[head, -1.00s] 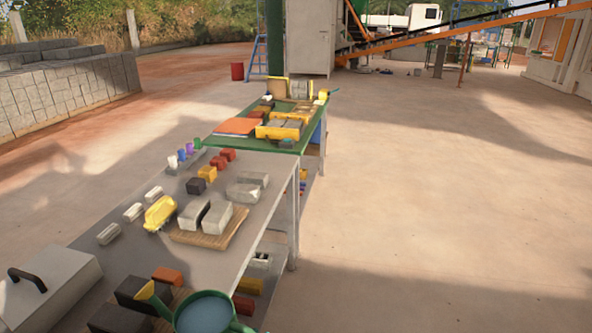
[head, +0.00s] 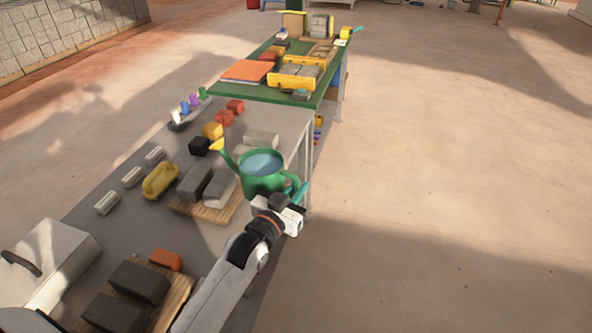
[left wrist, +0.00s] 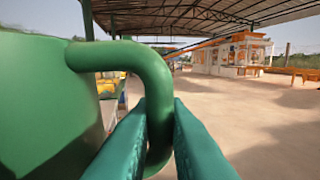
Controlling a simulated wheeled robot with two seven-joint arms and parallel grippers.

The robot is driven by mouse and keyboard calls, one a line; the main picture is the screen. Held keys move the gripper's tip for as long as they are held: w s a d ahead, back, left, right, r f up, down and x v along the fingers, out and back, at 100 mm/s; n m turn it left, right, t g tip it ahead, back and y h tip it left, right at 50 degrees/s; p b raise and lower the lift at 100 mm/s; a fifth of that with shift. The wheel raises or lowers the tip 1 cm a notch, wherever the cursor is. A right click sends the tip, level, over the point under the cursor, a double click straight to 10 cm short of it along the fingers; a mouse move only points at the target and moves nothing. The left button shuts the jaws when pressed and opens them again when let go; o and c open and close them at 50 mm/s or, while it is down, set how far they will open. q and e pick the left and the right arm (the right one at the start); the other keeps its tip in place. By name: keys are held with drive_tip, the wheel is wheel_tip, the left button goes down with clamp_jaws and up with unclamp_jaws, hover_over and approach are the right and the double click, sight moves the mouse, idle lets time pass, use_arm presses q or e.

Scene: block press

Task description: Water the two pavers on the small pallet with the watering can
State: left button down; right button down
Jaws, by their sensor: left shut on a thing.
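The green watering can (head: 262,178) has a yellow spout tip (head: 217,146) pointing left, and water shows in its open top. It looks about upright, at the table's right side. My left gripper (head: 297,194) is shut on its handle, which also shows between the fingers in the left wrist view (left wrist: 155,75). Left of the can, a wooden pallet (head: 199,212) carries two pavers. The left paver (head: 194,184) looks dark grey, the right one (head: 218,187) lighter and partly behind the can. No water stream shows. My right gripper is out of view.
A nearer pallet (head: 183,287) holds two dark blocks (head: 140,281), with an orange block (head: 165,260) beside it. A yellow tool (head: 160,181) lies left of the pavers. A grey box (head: 45,265) stands at left. A green table (head: 240,92) adjoins behind.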

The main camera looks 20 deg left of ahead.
sight(296, 177)
use_arm(q)
drive_tip(key=shift+w+a+r, duration=0.3)
drive_tip(key=shift+w+r, duration=0.2)
drive_tip(key=shift+w, duration=0.1)
drive_tip(key=shift+w+a+r, duration=0.25)
drive_tip(key=shift+w+r, duration=0.2)
drive_tip(key=shift+w, duration=0.1)
drive_tip(key=shift+a+r+n+p, duration=0.4)
drive_tip(key=shift+r+n, duration=0.4)
drive_tip(key=shift+n, duration=0.55)
drive_tip(key=shift+a+r+n+p, duration=0.4)
drive_tip(key=shift+r+n, duration=0.35)
drive_tip(key=shift+n, duration=0.65)
drive_tip(key=shift+a+r+n+p, duration=0.4)
drive_tip(key=shift+r+n, duration=0.4)
drive_tip(key=shift+n, duration=0.55)
drive_tip(key=shift+w, duration=0.1)
drive_tip(key=shift+d, duration=0.1)
